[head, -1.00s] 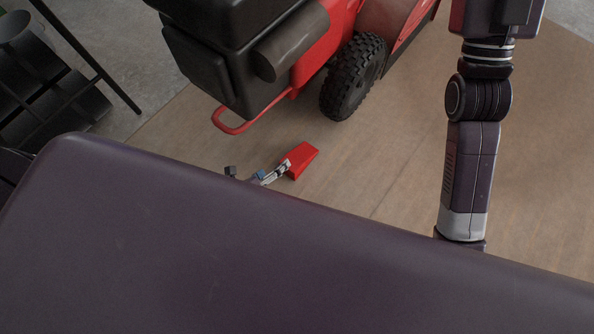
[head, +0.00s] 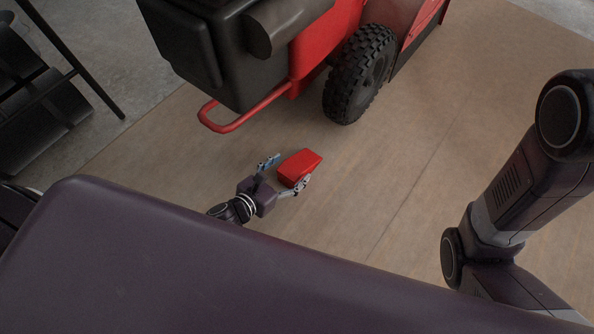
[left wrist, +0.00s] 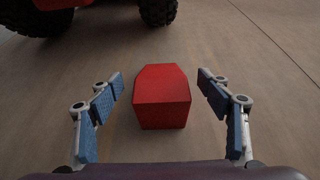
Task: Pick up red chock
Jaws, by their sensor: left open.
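The red chock (head: 299,167) lies on the brown floor mat in front of the red machine. In the left wrist view the chock (left wrist: 162,97) sits centred ahead, between the lines of the two fingers, with a gap on each side. My left gripper (head: 286,175) is open, low by the floor, with its fingertips at the near end of the chock. Its padded fingers also show in the left wrist view (left wrist: 162,85), spread wide and holding nothing. My right arm shows at the right of the head view, but its gripper is out of sight.
A red and black wheeled machine (head: 305,45) stands just beyond the chock, with a knobbly tyre (head: 358,75) and a low red bar (head: 250,112). A dark metal stand (head: 50,105) is at the far left. The mat (head: 440,170) is bare to the right.

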